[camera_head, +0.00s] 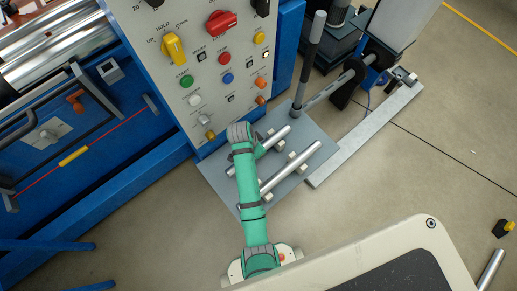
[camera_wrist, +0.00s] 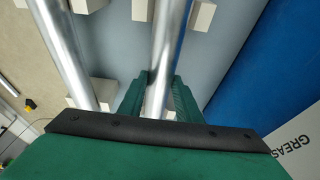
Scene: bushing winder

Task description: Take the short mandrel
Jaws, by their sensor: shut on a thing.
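The short mandrel (camera_head: 277,136) is a plain silver rod near the machine cabinet, lying along pale support blocks on a grey shelf. In the wrist view the short mandrel (camera_wrist: 167,40) runs up from between my gripper's green fingers. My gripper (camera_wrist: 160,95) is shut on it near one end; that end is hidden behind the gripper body. In the head view my gripper (camera_head: 259,151) is partly hidden by my green arm. A second, longer silver mandrel (camera_head: 293,167) lies beside it, apart from the fingers; it also shows at left in the wrist view (camera_wrist: 62,45).
The grey shelf (camera_head: 222,178) adjoins the blue machine with its control panel (camera_head: 208,60). A dark upright lever (camera_head: 309,60) stands just behind the shelf. A light-topped table or cart (camera_head: 350,250) is at the lower right. Open floor (camera_head: 420,170) lies right of the shelf.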

